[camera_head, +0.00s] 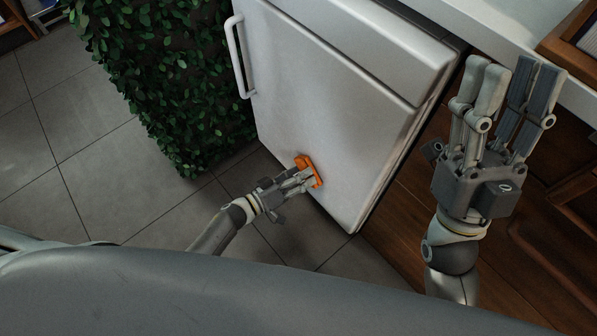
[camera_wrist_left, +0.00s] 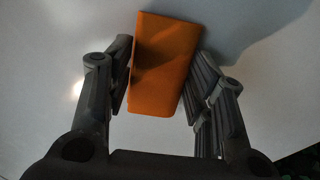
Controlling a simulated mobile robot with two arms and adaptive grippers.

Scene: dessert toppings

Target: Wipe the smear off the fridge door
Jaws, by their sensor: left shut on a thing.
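The white fridge door (camera_head: 320,100) stands upright in the middle of the head view, with a handle (camera_head: 238,55) on its left edge. My left gripper (camera_head: 308,175) is at the lower part of the door, shut on an orange sponge (camera_head: 304,162). In the left wrist view the sponge (camera_wrist_left: 165,62) sits between the two fingers, its far end at or close to the door surface (camera_wrist_left: 60,50). I cannot make out the smear in either view; the sponge and fingers cover part of the door. My right gripper (camera_head: 515,75) is raised at the right, open and empty.
A leafy green hedge panel (camera_head: 160,70) stands just left of the fridge. A white counter (camera_head: 500,25) and brown wooden cabinets (camera_head: 410,225) are on the right. Grey floor tiles (camera_head: 100,170) are clear at the left.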

